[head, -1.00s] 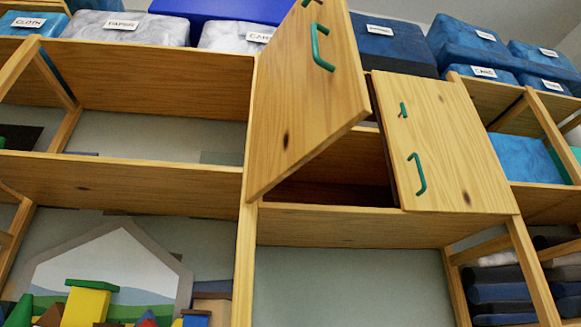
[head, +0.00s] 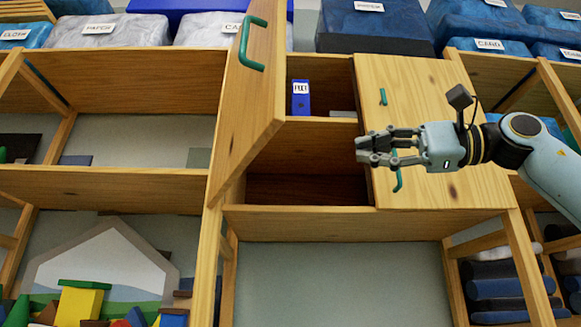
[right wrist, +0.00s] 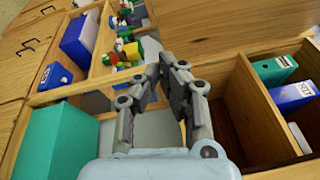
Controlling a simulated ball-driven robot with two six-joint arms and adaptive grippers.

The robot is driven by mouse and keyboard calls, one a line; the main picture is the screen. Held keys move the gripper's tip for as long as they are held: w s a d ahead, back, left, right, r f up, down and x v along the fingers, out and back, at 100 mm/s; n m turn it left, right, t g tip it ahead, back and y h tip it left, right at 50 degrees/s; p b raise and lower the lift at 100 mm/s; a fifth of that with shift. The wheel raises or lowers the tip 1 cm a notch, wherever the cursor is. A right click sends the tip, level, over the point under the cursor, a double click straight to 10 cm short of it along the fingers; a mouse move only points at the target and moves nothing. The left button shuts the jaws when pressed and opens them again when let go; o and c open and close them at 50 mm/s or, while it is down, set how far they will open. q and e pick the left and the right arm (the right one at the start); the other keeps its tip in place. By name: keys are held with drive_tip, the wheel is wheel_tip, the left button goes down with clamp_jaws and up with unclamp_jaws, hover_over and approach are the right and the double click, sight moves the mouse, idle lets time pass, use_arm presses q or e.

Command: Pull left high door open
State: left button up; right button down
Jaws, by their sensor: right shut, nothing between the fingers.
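The left high door (head: 252,95) is a light wooden panel with a green handle (head: 245,45). It stands swung out wide to the left, and its compartment is exposed. My right gripper (head: 362,150) comes in from the right, in front of the closed right door (head: 430,120), with fingers pointing left toward the opening. It is shut and empty, apart from the left door. Its fingers partly cover the right door's lower handle (head: 397,180). In the right wrist view the fingertips (right wrist: 162,68) meet. My left gripper is not in view.
A blue binder (head: 301,97) stands on the upper shelf inside the opened compartment. The right wrist view shows a green binder (right wrist: 274,69) and a blue binder (right wrist: 292,95). Labelled boxes (head: 100,31) sit on top. Toy blocks (head: 80,305) lie below left.

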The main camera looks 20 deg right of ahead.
drive_tip(key=s+r+n, duration=0.1)
drive_tip(key=s, duration=0.1)
use_arm(q)
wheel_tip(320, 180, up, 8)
drive_tip(key=p, duration=0.8)
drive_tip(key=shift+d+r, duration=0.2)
use_arm(e)
drive_tip(key=h, duration=0.1)
approach(260, 150)
drive_tip(key=shift+n, duration=0.3)
drive_tip(key=shift+w+r+x, duration=0.1)
drive_tip(key=shift+w+x, duration=0.05)
drive_tip(key=shift+x, duration=1.15)
drive_tip(key=shift+w+r+x, duration=0.1)
drive_tip(key=shift+w+x, duration=0.05)
drive_tip(key=shift+x, duration=1.2)
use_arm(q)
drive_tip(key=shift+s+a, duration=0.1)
use_arm(e)
drive_tip(key=shift+d, duration=0.2)
